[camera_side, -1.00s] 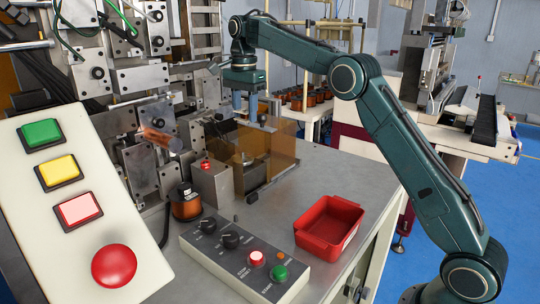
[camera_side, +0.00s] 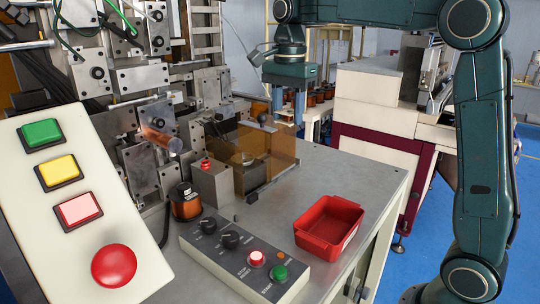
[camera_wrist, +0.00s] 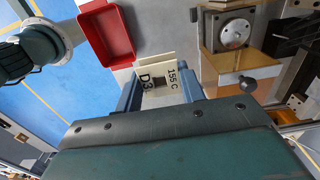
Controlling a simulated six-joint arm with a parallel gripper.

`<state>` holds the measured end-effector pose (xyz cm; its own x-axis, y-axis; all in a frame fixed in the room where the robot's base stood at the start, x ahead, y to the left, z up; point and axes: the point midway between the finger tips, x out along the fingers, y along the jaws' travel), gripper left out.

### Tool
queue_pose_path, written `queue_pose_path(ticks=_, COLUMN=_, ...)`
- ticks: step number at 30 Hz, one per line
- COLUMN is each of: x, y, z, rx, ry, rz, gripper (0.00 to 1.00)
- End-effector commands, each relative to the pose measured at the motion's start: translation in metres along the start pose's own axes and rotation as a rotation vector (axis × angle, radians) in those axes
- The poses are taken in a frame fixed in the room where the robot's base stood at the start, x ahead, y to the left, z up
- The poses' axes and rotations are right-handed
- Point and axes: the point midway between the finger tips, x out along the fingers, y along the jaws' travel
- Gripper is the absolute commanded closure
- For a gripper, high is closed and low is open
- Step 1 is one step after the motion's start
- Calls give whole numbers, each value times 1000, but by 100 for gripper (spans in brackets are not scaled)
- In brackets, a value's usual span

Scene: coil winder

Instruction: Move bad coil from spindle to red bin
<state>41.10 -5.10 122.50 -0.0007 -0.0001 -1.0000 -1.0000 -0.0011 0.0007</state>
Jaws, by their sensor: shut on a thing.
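My gripper (camera_side: 288,105) is shut on a coil and holds it above the bench. In the wrist view the coil (camera_wrist: 172,78) shows as a cream end face marked "155 C" and "D3", with a dark centre, between my blue-grey fingers. In the side view it is hard to make out between the fingers. The red bin (camera_side: 329,226) stands on the bench, lower and nearer the camera than my gripper; it looks empty. It also shows in the wrist view (camera_wrist: 105,36). The spindle fixture (camera_wrist: 234,33) has a bare round metal disc, with no coil on it.
An amber see-through guard (camera_side: 266,150) stands beside the fixture, just left of and below my gripper. A dark coil (camera_side: 186,203) stands on the bench near the control box (camera_side: 244,262). Clear bench lies between guard and bin.

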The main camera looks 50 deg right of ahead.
Motion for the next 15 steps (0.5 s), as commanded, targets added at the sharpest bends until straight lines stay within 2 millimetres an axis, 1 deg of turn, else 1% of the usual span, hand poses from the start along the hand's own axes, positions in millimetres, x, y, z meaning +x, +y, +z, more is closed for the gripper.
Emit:
queue_pose_path(ticks=1, x=0, y=11, z=2, rx=0, ry=0, rz=-2, gripper=82)
queue_pose_path(ticks=3, x=2, y=24, z=4, rx=0, ry=0, rz=-1, gripper=82)
queue_pose_path(ticks=15, x=20, y=99, z=14, rx=-1, ry=1, rz=-2, gripper=82)
